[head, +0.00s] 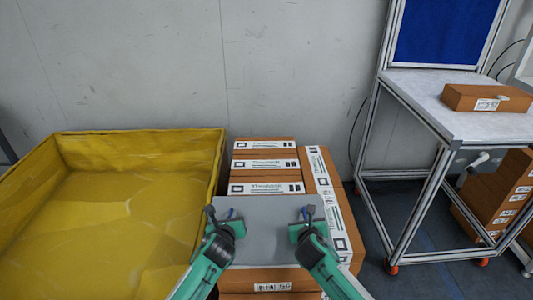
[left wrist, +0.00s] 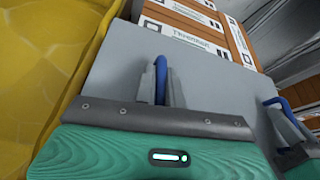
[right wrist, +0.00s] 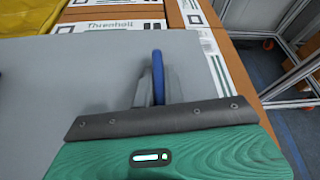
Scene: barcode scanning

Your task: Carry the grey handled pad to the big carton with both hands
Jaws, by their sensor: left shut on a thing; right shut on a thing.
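The grey pad (head: 268,232) is a flat sheet with blue handles, held over the near part of a stack of brown labelled boxes (head: 265,163). My left gripper (head: 228,215) is shut on the left blue handle (left wrist: 160,80), at the pad's left side. My right gripper (head: 306,214) is shut on the right blue handle (right wrist: 158,76), at the pad's right side. The pad also fills much of the right wrist view (right wrist: 70,85). I cannot tell whether the pad touches the boxes beneath it. The big carton may be the large yellow-lined bin (head: 110,215) at left.
A metal-framed table (head: 420,95) with a brown box (head: 485,98) on it stands at the right. More brown boxes (head: 505,195) are stacked beneath it. A plain wall (head: 280,70) closes the back. Dark floor (head: 375,225) shows between the stack and the table.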

